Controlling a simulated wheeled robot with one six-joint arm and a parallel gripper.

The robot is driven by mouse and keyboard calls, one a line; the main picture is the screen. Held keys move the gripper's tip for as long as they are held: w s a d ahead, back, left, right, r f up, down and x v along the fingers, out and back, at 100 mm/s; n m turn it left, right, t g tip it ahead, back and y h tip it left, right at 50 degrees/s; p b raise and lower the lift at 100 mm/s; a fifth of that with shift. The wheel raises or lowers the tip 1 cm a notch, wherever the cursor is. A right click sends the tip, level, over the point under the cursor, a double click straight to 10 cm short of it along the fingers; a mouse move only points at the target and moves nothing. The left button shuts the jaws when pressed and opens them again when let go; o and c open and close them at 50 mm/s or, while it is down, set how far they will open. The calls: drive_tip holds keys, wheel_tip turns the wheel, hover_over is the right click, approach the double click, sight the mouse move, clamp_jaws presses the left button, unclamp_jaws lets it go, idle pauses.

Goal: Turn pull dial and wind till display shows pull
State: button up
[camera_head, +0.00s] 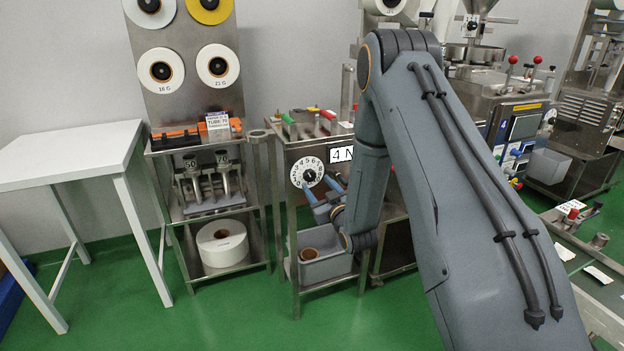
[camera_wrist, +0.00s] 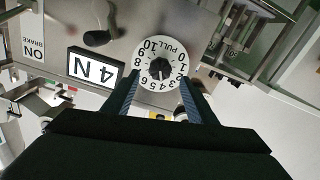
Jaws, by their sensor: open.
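The pull dial (camera_head: 307,172) is a round white disc with black numbers and a dark centre knob, on the front of a steel cabinet. It also shows in the wrist view (camera_wrist: 160,62), upside down, with "PULL" lettered on it. The display (camera_head: 342,155) beside it reads "4 N"; in the wrist view the display (camera_wrist: 95,68) shows the same, inverted. My gripper (camera_head: 324,193) is open in front of the dial, its fingers pointing at it. In the wrist view my gripper's fingers (camera_wrist: 163,98) reach toward the dial's lower part, one on each side. Contact cannot be told.
An "ON BRAKE" label (camera_wrist: 33,40) and a dark knob (camera_wrist: 97,38) are on the same panel. A grey bin (camera_head: 325,268) stands below. A white table (camera_head: 75,150) is at the left, and a rack with paper rolls (camera_head: 222,243) stands between.

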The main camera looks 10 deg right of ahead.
sight(311, 177)
drive_tip(key=w, duration=0.3)
drive_tip(key=w+a, duration=0.1)
drive_tip(key=w, duration=0.1)
drive_tip(key=shift+w+p, duration=0.3)
drive_tip(key=shift+c, duration=0.6)
drive_tip(key=c, duration=0.9)
drive_tip(key=shift+c, duration=0.2)
